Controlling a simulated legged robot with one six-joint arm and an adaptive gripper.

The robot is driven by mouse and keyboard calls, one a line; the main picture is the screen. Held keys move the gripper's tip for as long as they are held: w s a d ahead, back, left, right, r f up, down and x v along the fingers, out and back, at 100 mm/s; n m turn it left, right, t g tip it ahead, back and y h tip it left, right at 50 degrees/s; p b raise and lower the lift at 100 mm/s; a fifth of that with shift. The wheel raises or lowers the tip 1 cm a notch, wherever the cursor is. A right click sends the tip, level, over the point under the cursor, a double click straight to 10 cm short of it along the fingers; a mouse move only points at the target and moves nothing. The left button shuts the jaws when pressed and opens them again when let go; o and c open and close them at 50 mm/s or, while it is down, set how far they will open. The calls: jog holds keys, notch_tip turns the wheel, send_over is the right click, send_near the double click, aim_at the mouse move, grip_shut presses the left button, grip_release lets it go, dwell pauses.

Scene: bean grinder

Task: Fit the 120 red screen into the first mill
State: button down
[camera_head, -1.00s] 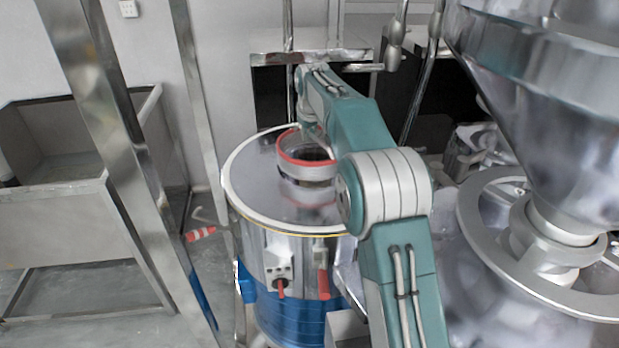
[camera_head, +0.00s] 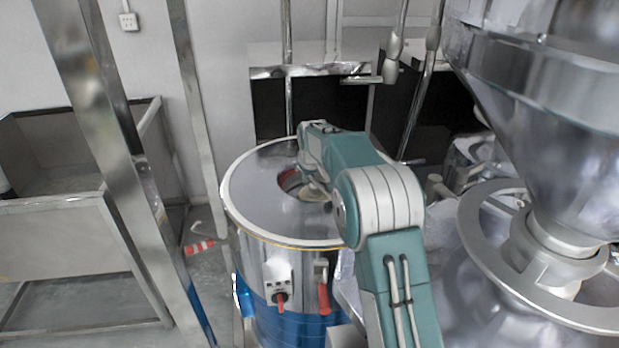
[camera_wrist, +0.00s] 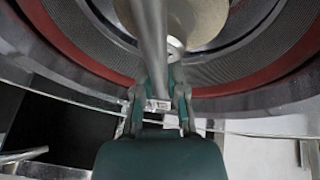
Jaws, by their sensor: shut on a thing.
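The red screen (camera_head: 287,181) is a ring with a red band, low in the round opening of the first mill (camera_head: 255,190). Its near side is hidden by my arm. The mill is a steel drum with a flat top and a blue lower part. In the wrist view the screen's red band (camera_wrist: 62,48) curves around its grey mesh wall. My gripper (camera_wrist: 159,95) is shut on the screen's near edge; the exact contact is partly hidden. A pale round part and a grey rod (camera_wrist: 152,40) show inside the ring. I cannot tell whether the screen is fully seated.
A large steel hopper (camera_head: 560,110) and a handwheel (camera_head: 490,235) stand close on the right. A slanted steel post (camera_head: 105,130) and a metal bin (camera_head: 60,230) are on the left. Red-handled switches (camera_head: 323,298) project from the mill's front.

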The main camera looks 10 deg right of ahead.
jog(key=c, duration=0.7)
grip_release()
jog(key=v, duration=1.2)
jog(key=shift+s+r, duration=0.1)
jog(key=s+r+m, duration=0.1)
jog(key=s+r, duration=0.3)
jog(key=s, duration=0.6)
jog(key=s+r+m, duration=0.1)
jog(key=s+r, duration=0.2)
jog(key=s, duration=0.7)
jog(key=s+f+m, duration=0.1)
jog(key=s+f, duration=0.1)
jog(key=s, duration=0.5)
jog(key=s+f+m, duration=0.1)
jog(key=s+f, duration=0.1)
jog(key=s, duration=0.5)
jog(key=s+d+f+m, duration=0.1)
jog(key=s+f, duration=0.2)
jog(key=s, duration=0.5)
jog(key=shift+t, duration=0.3)
jog(key=shift+w, duration=0.1)
